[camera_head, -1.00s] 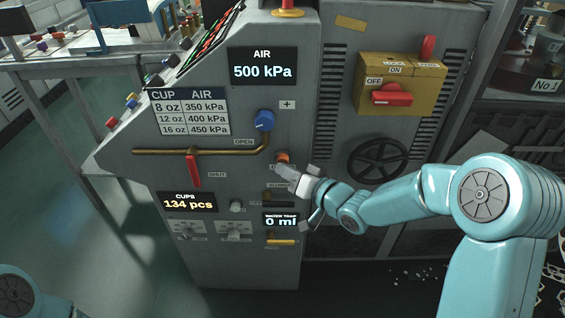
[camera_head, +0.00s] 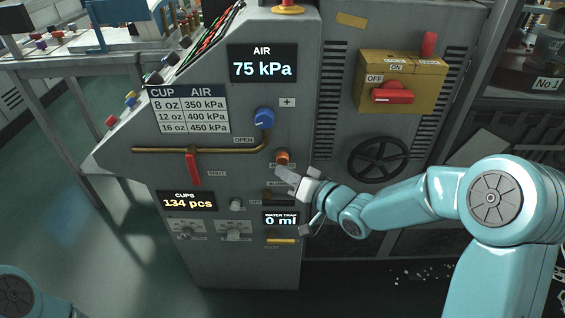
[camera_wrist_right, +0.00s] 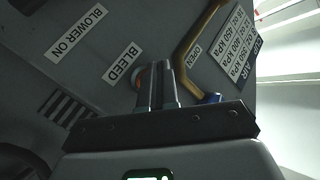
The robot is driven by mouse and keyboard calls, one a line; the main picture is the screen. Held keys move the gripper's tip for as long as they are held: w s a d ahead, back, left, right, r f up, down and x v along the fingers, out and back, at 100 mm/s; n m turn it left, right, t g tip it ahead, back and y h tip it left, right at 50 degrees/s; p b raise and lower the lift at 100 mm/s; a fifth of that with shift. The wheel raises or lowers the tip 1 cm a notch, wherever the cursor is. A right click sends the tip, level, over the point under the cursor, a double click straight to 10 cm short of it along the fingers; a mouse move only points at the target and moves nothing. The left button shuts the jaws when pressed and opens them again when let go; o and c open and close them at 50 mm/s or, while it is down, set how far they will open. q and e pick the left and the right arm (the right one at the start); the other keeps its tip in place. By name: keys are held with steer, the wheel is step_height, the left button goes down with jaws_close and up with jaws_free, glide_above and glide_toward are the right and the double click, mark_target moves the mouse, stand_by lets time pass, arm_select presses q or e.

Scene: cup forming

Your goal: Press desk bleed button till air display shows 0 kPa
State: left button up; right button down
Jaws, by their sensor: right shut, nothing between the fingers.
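The air display (camera_head: 262,64) on the grey desk panel reads 75 kPa. The orange bleed button (camera_head: 282,157) sits below the blue knob. In the right wrist view the button (camera_wrist_right: 138,77) shows beside the fingers, partly hidden by them, next to the BLEED label (camera_wrist_right: 122,63). My right gripper (camera_head: 284,174) is shut and empty, its tips just below the button in the head view. In the right wrist view the two fingers (camera_wrist_right: 159,78) are together. I cannot tell whether they touch the button. My left gripper is out of view.
The blue knob (camera_head: 264,120) and brass pipe with a red lever (camera_head: 193,169) are on the same panel. The cups display (camera_head: 186,201) reads 134 pcs and the water trap display (camera_head: 281,220) 0 ml. A black handwheel (camera_head: 378,160) is to the right.

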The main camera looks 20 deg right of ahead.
steer(key=shift+s, duration=0.15)
steer(key=s, duration=0.1)
steer(key=s+a+b, duration=0.1)
steer(key=s, duration=0.2)
steer(key=shift+s+a+b, duration=0.3)
steer(key=shift+b, duration=0.05)
steer(key=shift+f, duration=0.1)
stand_by(0.7)
steer(key=s+a+f+m+g+h, duration=0.1)
steer(key=s+a+f+g, duration=0.2)
steer(key=f, duration=0.6)
steer(key=s+f+m+g, duration=0.1)
steer(key=s+f+g, duration=0.3)
steer(key=f, duration=0.5)
steer(key=s+a+f+g+h, duration=0.15)
steer(key=s+f, duration=0.35)
steer(key=f, duration=0.5)
steer(key=s+f+n+g, duration=0.2)
steer(key=s+f+g, duration=0.35)
steer(key=s, duration=0.65)
step_height(320, 180, up, 14)
steer(key=p, duration=1.4)
steer(key=shift+r+h+p, duration=0.25)
steer(key=shift+h+p, duration=0.05)
steer(key=shift+h, duration=0.15)
